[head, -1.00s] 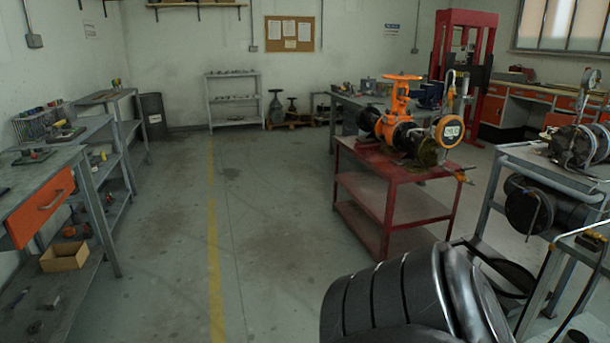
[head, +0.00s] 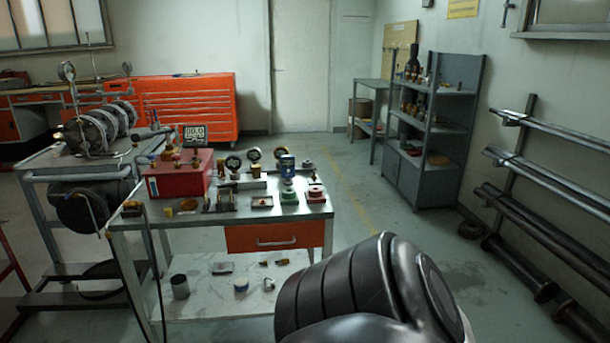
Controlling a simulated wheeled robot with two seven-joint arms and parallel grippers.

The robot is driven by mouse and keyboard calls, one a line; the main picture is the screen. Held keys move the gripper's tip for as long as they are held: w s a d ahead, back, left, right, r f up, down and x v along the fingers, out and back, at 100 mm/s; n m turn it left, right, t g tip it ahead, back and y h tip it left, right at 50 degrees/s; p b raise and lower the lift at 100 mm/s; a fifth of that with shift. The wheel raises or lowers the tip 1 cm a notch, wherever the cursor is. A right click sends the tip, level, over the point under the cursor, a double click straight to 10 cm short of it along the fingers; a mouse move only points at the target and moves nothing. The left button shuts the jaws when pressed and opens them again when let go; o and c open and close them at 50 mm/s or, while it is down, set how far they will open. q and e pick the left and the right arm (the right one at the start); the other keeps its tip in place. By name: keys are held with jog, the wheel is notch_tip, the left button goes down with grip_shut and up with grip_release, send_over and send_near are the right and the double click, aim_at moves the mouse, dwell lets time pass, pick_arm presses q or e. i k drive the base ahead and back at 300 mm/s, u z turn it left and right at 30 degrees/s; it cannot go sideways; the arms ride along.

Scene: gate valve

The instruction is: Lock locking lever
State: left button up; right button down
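I cannot make out the locking lever or the orange gate valve in the head view now. Neither of my grippers shows. A dark, banded rounded link of my own arm fills the bottom centre and right, in front of the workbench.
A metal workbench (head: 288,211) with a red box (head: 180,174), gauges and small parts stands ahead. A grey cart (head: 70,160) with hoses is at left. An orange tool cabinet (head: 190,105), grey shelves (head: 433,130) and a pipe rack (head: 545,215) stand farther back. Floor (head: 400,210) right of the bench is open.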

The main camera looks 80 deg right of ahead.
aim_at(234, 184)
jog(key=z, duration=2.25)
jog(key=i, duration=1.6)
